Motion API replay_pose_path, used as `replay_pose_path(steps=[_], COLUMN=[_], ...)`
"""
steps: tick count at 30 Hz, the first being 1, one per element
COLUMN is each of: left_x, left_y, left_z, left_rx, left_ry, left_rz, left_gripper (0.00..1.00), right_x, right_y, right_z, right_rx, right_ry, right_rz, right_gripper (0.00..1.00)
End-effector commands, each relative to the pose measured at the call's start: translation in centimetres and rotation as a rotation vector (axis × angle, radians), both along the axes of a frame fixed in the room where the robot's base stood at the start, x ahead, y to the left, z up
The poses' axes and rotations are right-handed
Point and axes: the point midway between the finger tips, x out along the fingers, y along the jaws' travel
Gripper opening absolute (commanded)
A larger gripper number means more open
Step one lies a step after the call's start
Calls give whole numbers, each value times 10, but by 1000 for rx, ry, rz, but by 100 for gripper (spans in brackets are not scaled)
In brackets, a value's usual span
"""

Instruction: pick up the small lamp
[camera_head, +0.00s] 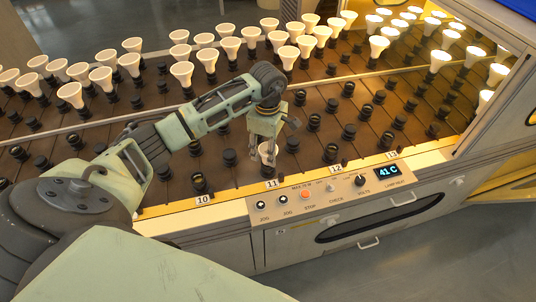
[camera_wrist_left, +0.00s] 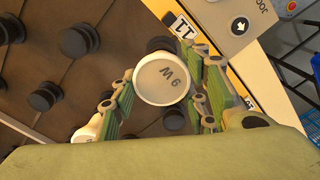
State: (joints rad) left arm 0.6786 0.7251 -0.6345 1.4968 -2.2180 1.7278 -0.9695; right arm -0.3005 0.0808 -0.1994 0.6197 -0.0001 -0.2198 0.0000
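A small white lamp (camera_wrist_left: 162,79) with "9 W" on its round face sits between the fingers of my left gripper (camera_wrist_left: 166,92) in the left wrist view. The fingers stand apart on either side of it, with a narrow gap showing at the right. In the head view my left gripper (camera_head: 266,143) points down over the same lamp (camera_head: 267,153), near the front edge of the rack by label 11. The lamp's lower end is hidden. My right gripper is in neither view.
The brown rack (camera_head: 320,160) holds many black sockets, mostly empty near the lamp. Taller white lamps (camera_head: 181,72) stand in rows behind. A control panel (camera_head: 330,193) reading 41 C runs along the front. Another white lamp (camera_wrist_left: 88,131) shows partly behind the left finger.

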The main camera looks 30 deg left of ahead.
Motion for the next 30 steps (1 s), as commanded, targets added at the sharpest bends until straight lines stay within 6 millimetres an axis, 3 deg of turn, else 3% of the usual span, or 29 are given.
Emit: replay_pose_path(steps=[8, 19, 26, 30], left_x=[0, 1, 2, 1], left_y=[0, 1, 1, -34], left_z=[0, 8, 42, 60], left_rx=[0, 1, 3, -2], left_ry=[-1, -3, -9, -7], left_rz=[1, 0, 0, -6], left_gripper=[15, 15, 15, 15], right_x=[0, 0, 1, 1], right_y=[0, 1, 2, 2], right_z=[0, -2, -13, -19], right_rx=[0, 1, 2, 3], right_ry=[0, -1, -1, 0], right_rz=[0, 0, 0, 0], right_gripper=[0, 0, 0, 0])
